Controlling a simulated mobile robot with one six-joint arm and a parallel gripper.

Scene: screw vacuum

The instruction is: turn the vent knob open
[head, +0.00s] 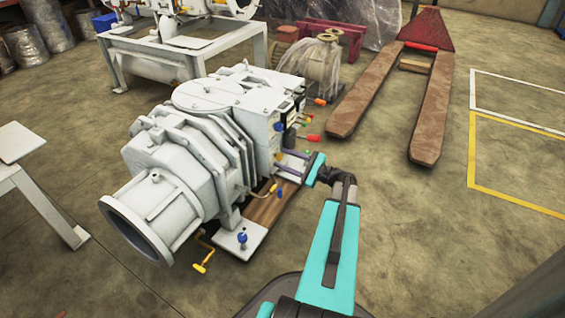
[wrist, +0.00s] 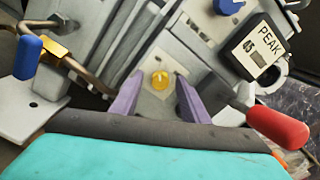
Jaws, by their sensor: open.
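A small round yellow knob with a pale pointer mark (wrist: 160,78) sits on a light plate of the white screw vacuum pump (head: 185,165). No label by it can be read, so I cannot tell for certain that it is the vent knob. My gripper (head: 280,161) is at the pump's right side. In the wrist view its two purple fingers are open, one on each side of the yellow knob, with a gap on both sides. The fingers hold nothing.
Near the fingers are a red handle (wrist: 278,127), a PEAK gauge (wrist: 259,47), a blue knob (wrist: 229,5) and a blue-handled brass valve (wrist: 29,55). A red pallet truck (head: 435,95) stands behind at the right. The floor right of my arm is clear.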

